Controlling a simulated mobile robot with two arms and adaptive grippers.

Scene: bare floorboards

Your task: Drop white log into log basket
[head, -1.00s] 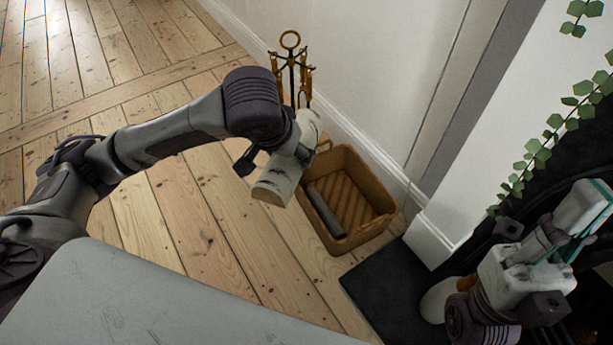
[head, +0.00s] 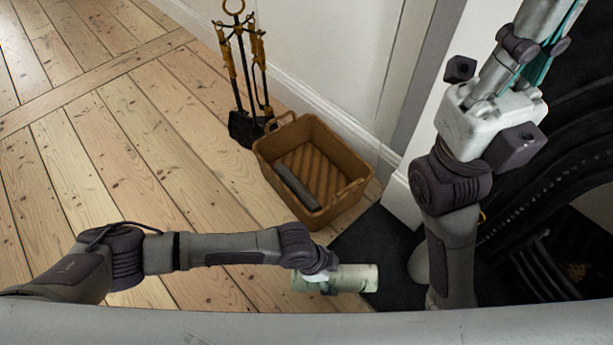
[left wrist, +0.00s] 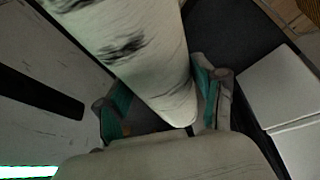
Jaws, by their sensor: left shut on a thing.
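The white log (head: 355,279), pale with dark bark marks, is held by my left gripper (head: 326,280) low in the head view, in front of the log basket and apart from it. In the left wrist view the log (left wrist: 140,50) runs between the teal-lined fingers of the gripper (left wrist: 165,112). The brown wicker log basket (head: 345,200) stands on the floor with a dark grey log (head: 297,187) inside. My right gripper (head: 525,50) is raised at the upper right, with its tips partly cut off; whether it is open is unclear.
A fireplace tool stand (head: 243,75) stands behind the basket, by the white wall. A dark hearth slab (head: 375,255) lies right of the basket, with a black fireplace (head: 560,190) beyond it. The floorboards (head: 110,160) on the left are clear.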

